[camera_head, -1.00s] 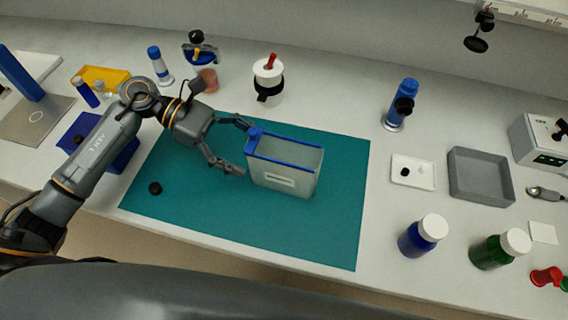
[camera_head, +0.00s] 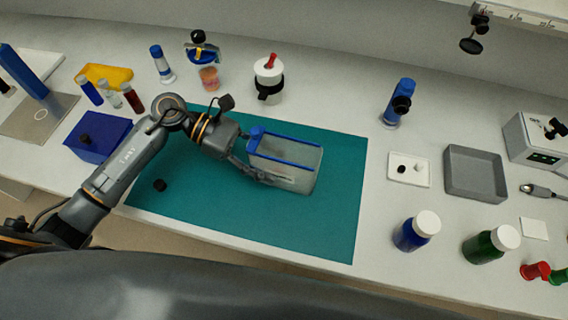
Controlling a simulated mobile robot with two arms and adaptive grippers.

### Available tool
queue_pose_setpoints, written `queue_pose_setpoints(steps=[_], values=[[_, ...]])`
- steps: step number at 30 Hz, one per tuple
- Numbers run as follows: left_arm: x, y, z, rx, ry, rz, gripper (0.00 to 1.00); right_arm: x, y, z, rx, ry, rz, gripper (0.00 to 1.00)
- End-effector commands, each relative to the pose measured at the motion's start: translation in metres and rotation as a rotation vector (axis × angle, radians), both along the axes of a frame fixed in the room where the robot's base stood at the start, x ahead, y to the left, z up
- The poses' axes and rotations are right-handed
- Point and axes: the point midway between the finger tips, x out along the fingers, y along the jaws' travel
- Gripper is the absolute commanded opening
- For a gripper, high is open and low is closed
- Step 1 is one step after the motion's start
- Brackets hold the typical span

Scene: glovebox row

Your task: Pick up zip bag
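The zip bag (camera_head: 302,181) stands upright on the teal mat, grey and translucent, with a blue zip line along its top edge and a blue slider at its upper left corner. My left gripper (camera_head: 262,160) is at the bag's left end. One finger lies along the bag's front face, across its lower part. The other finger is mostly hidden behind the bag, so I cannot tell whether the fingers press on it. My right gripper is out of view.
A white-topped container (camera_head: 268,72) is behind. A grey tray (camera_head: 474,190) and bottles (camera_head: 417,231) are on the right.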

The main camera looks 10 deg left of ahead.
Motion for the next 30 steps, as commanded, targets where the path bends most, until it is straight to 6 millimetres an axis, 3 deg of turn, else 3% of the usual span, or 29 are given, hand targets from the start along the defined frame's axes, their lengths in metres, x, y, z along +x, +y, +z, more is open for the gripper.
queue_pose_setpoints(steps=[2,14,21,30], values=[[0.0,0.0,0.0,0.0,0.0,0.0,0.16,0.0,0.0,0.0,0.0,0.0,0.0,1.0],[0.0,0.0,0.007,0.001,-0.003,0.0,0.15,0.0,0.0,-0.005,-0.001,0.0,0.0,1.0],[-0.002,0.0,0.032,0.002,-0.005,-0.002,0.15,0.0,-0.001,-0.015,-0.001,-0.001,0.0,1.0],[-0.043,-0.001,0.079,0.003,-0.007,-0.003,0.15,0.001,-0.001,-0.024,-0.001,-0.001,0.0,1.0]])
